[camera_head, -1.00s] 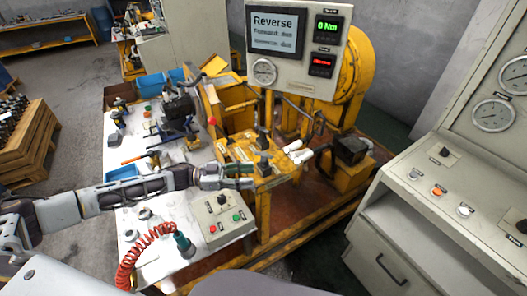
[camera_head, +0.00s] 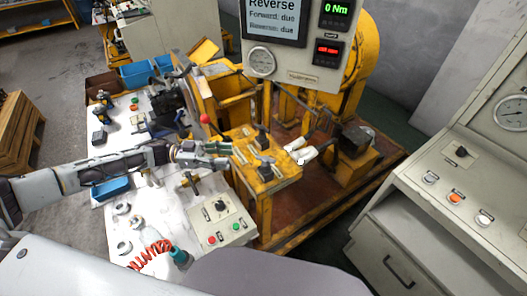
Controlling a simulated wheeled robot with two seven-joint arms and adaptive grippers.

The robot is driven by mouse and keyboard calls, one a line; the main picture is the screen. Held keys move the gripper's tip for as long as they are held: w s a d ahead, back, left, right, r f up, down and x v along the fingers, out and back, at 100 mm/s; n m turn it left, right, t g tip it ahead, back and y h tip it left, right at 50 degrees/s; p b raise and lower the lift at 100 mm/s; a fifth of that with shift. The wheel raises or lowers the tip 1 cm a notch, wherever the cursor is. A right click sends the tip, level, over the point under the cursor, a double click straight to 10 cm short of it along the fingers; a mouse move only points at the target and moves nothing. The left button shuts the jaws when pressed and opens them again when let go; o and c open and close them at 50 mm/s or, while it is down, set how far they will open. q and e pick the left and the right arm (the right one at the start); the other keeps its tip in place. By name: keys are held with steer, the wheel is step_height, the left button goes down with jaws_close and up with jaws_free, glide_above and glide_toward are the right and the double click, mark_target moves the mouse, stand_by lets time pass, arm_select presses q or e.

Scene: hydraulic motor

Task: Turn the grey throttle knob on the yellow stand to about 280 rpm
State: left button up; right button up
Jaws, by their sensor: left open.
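The yellow stand (camera_head: 284,182) is at the centre, with small dark controls on its top plate. A small grey knob (camera_head: 264,160) appears to sit there between two dark blocks; its details and setting are too small to read. My left gripper (camera_head: 232,155) comes in from the left, open and empty, with its fingertips at the left edge of the top plate, apart from the knob. The display panel (camera_head: 318,77) above shows a green 0 Nm. Its red readout (camera_head: 327,50) is not legible. My right gripper is not in view.
A red-tipped lever (camera_head: 205,119) rises behind my left gripper. A grey control box (camera_head: 223,217) stands on the white table below it. White objects (camera_head: 300,150) lie at the plate's right edge. A grey console (camera_head: 470,190) fills the right side.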

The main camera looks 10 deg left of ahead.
mark_target(258, 158)
arm_select(q)
steer(key=shift+r, duration=0.1)
stand_by(0.4)
steer(key=d+p, duration=0.1)
steer(key=d, duration=0.3)
steer(key=w+d, duration=0.1)
steer(key=d, duration=0.4)
steer(key=w+d+p, duration=0.1)
steer(key=d, duration=0.3)
steer(key=shift+d+p, duration=0.3)
steer(key=shift+c, duration=0.3)
jaws_close()
